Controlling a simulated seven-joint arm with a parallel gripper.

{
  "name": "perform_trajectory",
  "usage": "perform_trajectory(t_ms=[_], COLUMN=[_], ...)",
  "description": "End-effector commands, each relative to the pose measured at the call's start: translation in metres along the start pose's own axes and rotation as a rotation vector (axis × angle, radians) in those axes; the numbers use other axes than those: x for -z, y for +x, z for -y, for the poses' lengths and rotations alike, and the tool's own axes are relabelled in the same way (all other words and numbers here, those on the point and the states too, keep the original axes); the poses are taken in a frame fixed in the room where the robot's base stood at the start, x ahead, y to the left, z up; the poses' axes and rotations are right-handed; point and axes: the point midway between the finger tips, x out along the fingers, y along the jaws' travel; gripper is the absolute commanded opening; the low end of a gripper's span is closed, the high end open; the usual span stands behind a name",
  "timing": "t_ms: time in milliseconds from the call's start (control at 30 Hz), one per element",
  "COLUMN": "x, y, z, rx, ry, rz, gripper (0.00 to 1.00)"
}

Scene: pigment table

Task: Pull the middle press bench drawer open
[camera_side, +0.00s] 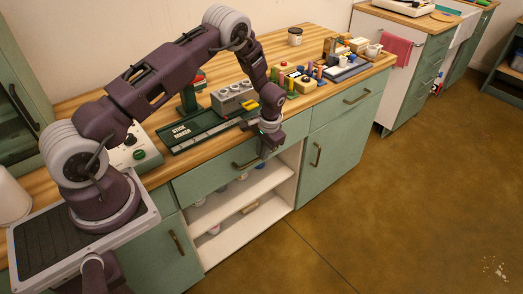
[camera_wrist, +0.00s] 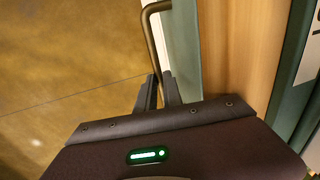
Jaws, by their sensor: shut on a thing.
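The middle drawer (camera_side: 212,176) of the press bench has a green front under the wooden top, above an open white shelf. No clear gap shows between its front and the bench. Its bar handle (camera_side: 243,164) is dark and bronze-coloured. In the wrist view the handle (camera_wrist: 148,38) runs down between my fingertips, beside the green drawer front (camera_wrist: 185,45). My gripper (camera_side: 266,152) is at the right end of the handle, pointing down. In the wrist view my gripper (camera_wrist: 157,88) is shut on the handle; the fingers partly hide its lower end.
The wooden top (camera_side: 312,112) holds a grey box (camera_side: 234,97), a green stick-maker tray (camera_side: 190,133) and several coloured pieces. A cupboard with a handle (camera_side: 317,154) stands right of the drawer. The open shelf (camera_side: 240,197) holds small items. The brown floor (camera_side: 400,200) in front is clear.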

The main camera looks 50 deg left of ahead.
Motion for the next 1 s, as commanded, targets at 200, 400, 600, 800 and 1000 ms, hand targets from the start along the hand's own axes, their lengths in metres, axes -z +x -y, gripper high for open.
perform_trajectory(t_ms=[200, 400, 600, 800, 1000], x=[0.001, 0.000, 0.000, -0.002, -0.002], y=[-0.009, -0.020, -0.030, -0.041, -0.050], z=[-0.042, -0.096, -0.151, -0.206, -0.256], rx=[-0.003, -0.003, -0.004, -0.003, -0.004], ry=[0.005, 0.007, 0.007, 0.007, 0.006], rz=[-0.002, -0.003, -0.005, -0.004, -0.004], gripper=[0.00, 0.00, 0.00, 0.00, 0.00])
